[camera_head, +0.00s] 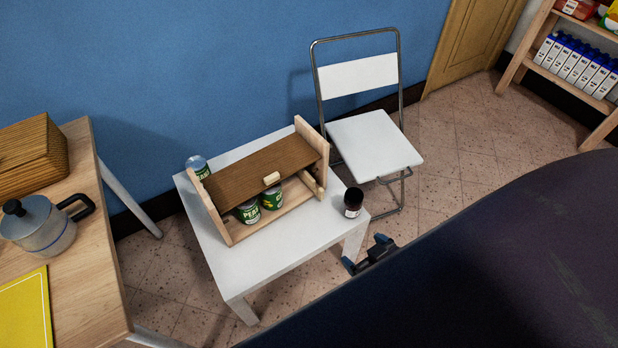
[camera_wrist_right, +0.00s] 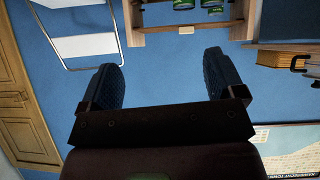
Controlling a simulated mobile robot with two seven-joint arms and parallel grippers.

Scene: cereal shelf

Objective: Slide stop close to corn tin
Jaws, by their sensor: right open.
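A small wooden rack (camera_head: 226,228) stands on a white table, with a dark brown slatted board (camera_head: 245,172) sloping across it. A cream knob (camera_head: 271,179) sits at the board's front edge; it also shows in the right wrist view (camera_wrist_right: 186,30). I cannot tell which part is the stop. Two green-labelled tins (camera_head: 249,212) (camera_head: 271,198) stand under the board; one seems to read peas, and I cannot tell which is corn. My right gripper (camera_head: 366,252) is open and empty, off the table's right front corner, apart from the rack. My left gripper is out of view.
A tin (camera_head: 197,166) stands behind the rack's left end, and a dark jar (camera_head: 353,201) near the table's right corner. A folding chair (camera_head: 372,145) is behind right. The table's front is clear.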

